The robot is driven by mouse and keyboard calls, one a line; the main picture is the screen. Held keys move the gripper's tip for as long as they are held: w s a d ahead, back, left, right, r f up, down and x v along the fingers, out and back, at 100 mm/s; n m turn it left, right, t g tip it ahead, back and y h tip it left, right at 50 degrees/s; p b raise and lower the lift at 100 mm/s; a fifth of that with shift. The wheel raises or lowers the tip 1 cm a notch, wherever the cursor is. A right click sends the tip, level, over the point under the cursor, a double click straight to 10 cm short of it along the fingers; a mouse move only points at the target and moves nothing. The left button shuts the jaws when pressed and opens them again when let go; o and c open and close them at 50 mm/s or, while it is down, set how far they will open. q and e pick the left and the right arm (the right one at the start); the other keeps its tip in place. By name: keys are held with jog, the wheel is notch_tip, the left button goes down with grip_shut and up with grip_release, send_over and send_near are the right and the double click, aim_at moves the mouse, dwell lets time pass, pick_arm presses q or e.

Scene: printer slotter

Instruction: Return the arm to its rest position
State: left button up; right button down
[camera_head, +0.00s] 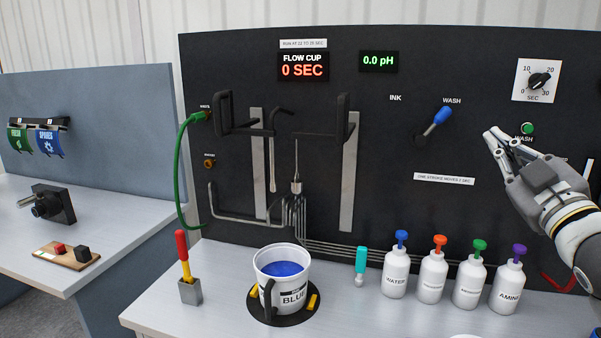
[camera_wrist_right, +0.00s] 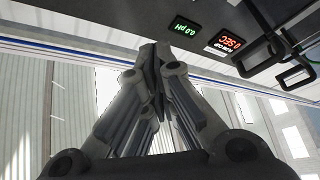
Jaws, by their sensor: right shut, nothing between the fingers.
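My right gripper (camera_head: 494,136) is at the right of the head view, in front of the black panel (camera_head: 330,75) and just left of and below the green button (camera_head: 527,128) over the WASH label. Its fingers are shut and empty. In the right wrist view the gripper (camera_wrist_right: 158,50) points away with its fingers together and nothing between them. The panel's displays (camera_wrist_right: 229,42) show beyond it there, at a tilt. My right arm (camera_head: 577,230) comes in from the right edge. My left gripper is not in view.
A dial (camera_head: 538,80) and a blue-handled lever (camera_head: 436,119) are on the panel near the gripper. Several capped bottles (camera_head: 431,278) stand below it. A bucket of blue ink (camera_head: 283,290), a red-handled tool (camera_head: 184,256) and a teal-handled tool (camera_head: 361,262) are on the bench.

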jog(key=s+a+f+m+g, duration=0.1)
jog(key=a+f+g, duration=0.15)
jog(key=f, duration=0.95)
jog(key=s+a+f+m+g+h, duration=0.15)
jog(key=f+g, duration=0.25)
jog(key=f, duration=0.8)
jog(key=s+a+f+m+g, duration=0.1)
jog(key=a+f+m+g, duration=0.15)
jog(key=f, duration=0.95)
jog(key=s+a+f+m+g, duration=0.1)
jog(key=s+a+f+g, duration=0.3)
jog(key=s+f, duration=0.7)
jog(key=s+a+f+m+g, duration=0.1)
jog(key=s+f+g, duration=0.55)
jog(key=s, duration=0.75)
jog(key=s+f, duration=0.3)
jog(key=f, duration=2.7)
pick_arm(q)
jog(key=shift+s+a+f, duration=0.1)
pick_arm(e)
jog(key=s+d+f+g, duration=0.1)
jog(key=s+d+f, duration=0.1)
jog(key=s+f, duration=1.2)
jog(key=shift+s+d+f, duration=0.2)
jog(key=shift+s+d, duration=0.2)
jog(key=shift+s, duration=0.55)
